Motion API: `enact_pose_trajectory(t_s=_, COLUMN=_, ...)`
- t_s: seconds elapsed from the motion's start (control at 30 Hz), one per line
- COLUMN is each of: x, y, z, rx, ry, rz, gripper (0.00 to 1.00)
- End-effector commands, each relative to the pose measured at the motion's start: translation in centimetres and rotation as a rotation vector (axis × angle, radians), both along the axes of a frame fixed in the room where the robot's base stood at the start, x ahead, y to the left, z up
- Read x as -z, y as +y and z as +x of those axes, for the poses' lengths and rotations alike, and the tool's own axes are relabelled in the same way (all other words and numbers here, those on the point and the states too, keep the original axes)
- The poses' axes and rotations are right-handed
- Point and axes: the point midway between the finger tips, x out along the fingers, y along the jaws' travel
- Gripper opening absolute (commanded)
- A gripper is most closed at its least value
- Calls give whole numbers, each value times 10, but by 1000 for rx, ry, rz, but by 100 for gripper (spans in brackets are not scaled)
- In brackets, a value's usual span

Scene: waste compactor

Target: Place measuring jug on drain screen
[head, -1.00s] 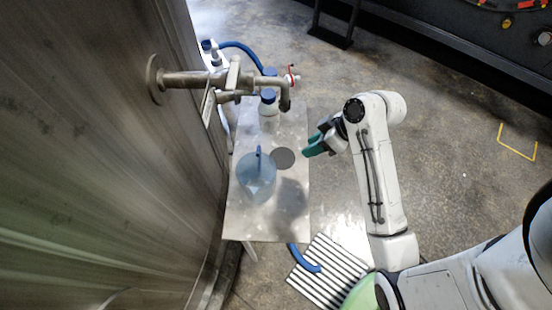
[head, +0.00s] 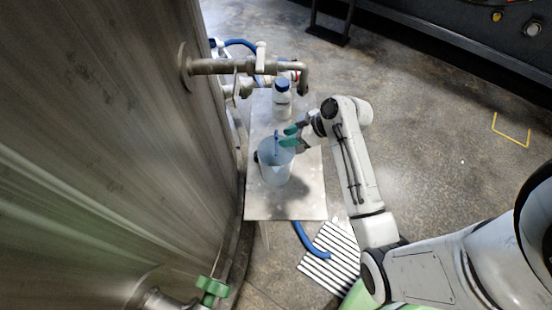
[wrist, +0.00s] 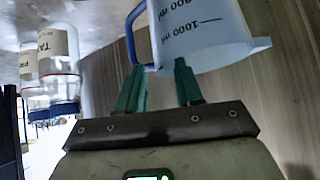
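The measuring jug (head: 275,168) is translucent blue and stands upright on the metal table, with a blue handle. In the wrist view the jug (wrist: 205,35) fills the top, with volume marks, and its handle (wrist: 131,35) lies just beyond the fingertips. My gripper (head: 288,137) has green fingers spread apart, at the jug's upper right beside the handle. The wrist view also shows my gripper (wrist: 158,72) open, with nothing clearly held between the fingers. The dark round disc seen earlier on the table, probably the drain screen, is now hidden around my gripper and the jug.
The metal table (head: 290,207) is bare in front of the jug. A large metal wall (head: 100,120) bounds the left.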

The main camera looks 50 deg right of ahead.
Motion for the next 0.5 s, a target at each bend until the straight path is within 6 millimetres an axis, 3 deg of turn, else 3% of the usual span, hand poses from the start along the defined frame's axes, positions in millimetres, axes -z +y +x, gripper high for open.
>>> enact_pose_trajectory(t_s=0.37, x=11, y=4, z=10, rx=-1, ry=0, rz=-1, gripper=36)
enact_pose_trajectory(t_s=0.5, x=11, y=4, z=10, rx=-1, ry=0, rz=-1, gripper=24)
